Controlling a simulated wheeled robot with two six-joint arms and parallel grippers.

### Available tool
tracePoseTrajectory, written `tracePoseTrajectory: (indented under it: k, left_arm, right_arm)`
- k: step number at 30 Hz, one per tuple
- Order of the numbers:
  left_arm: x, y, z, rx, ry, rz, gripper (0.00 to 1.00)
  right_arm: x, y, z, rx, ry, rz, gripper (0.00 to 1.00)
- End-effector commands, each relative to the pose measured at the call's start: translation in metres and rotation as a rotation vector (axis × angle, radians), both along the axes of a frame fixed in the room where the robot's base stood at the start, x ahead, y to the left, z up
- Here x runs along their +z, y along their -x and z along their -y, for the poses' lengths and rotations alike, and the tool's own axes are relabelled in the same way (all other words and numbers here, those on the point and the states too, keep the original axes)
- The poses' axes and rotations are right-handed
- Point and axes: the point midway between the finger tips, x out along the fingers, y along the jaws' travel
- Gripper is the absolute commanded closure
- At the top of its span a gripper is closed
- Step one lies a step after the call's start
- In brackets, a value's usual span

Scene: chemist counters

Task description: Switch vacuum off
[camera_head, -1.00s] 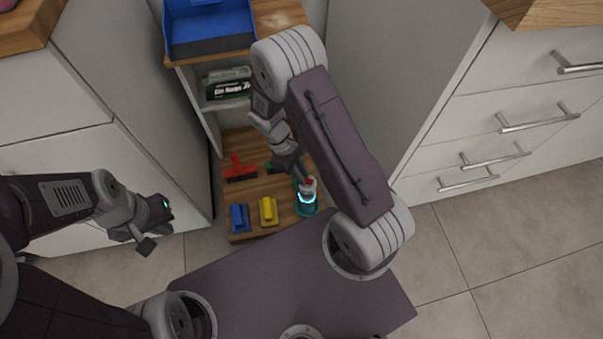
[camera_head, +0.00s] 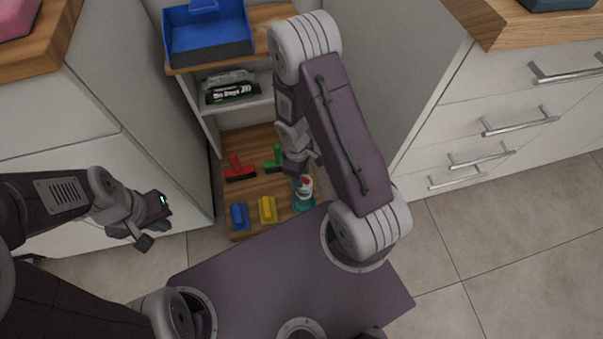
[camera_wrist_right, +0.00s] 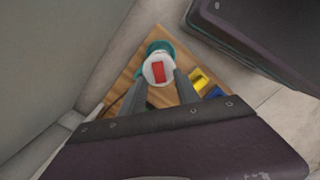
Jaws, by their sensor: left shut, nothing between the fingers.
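The vacuum (camera_head: 304,198) stands on the low wooden shelf, a teal body with a white top and a red patch. In the right wrist view, a red rectangular switch (camera_wrist_right: 158,71) sits on its round white top. No glowing ring shows on it now. My right gripper (camera_head: 301,169) is just above and behind the vacuum in the head view. In its wrist view its two fingers (camera_wrist_right: 160,88) are apart, open, with the white top between and beyond their tips; contact cannot be told. My left gripper (camera_head: 153,224) is shut and empty, off to the left by the cabinet.
Red (camera_head: 239,169), green (camera_head: 275,160), blue (camera_head: 239,216) and yellow (camera_head: 268,210) handled tools are on the low shelf (camera_head: 265,186) beside the vacuum. A blue tray (camera_head: 208,47) stands above. White cabinets (camera_head: 390,80) close in both sides.

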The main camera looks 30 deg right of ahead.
Motion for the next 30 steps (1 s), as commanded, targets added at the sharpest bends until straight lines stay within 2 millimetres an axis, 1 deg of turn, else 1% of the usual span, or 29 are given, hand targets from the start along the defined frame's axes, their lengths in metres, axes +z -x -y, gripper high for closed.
tracePoseTrajectory:
  k: [8,11,15,19,21,24,30]
  left_arm:
    - [0.001,0.0,0.0,0.0,0.0,0.0,1.0]
    - [0.015,0.0,0.0,0.0,0.0,0.0,1.0]
    - [0.047,0.0,0.0,0.0,0.0,0.0,1.0]
    - [0.067,0.0,0.0,0.0,0.0,0.0,1.0]
    - [0.073,0.0,0.0,0.0,0.0,0.0,1.0]
    - [0.076,0.0,0.0,0.0,0.0,0.0,1.0]
    - [0.075,0.0,0.0,0.0,0.0,0.0,1.0]
  right_arm:
    - [0.001,0.0,0.0,0.0,0.0,0.0,0.62]
    - [0.016,-0.001,-0.001,0.0,0.001,0.001,0.62]
    - [0.051,-0.004,-0.003,0.0,0.0,0.001,0.62]
    - [0.077,-0.006,-0.004,0.0,0.0,0.001,0.62]
    - [0.085,-0.006,-0.005,0.0,0.0,0.001,0.62]
    - [0.091,-0.007,-0.005,0.0,0.0,0.0,0.62]
    - [0.09,-0.007,-0.006,0.0,0.001,-0.001,0.62]
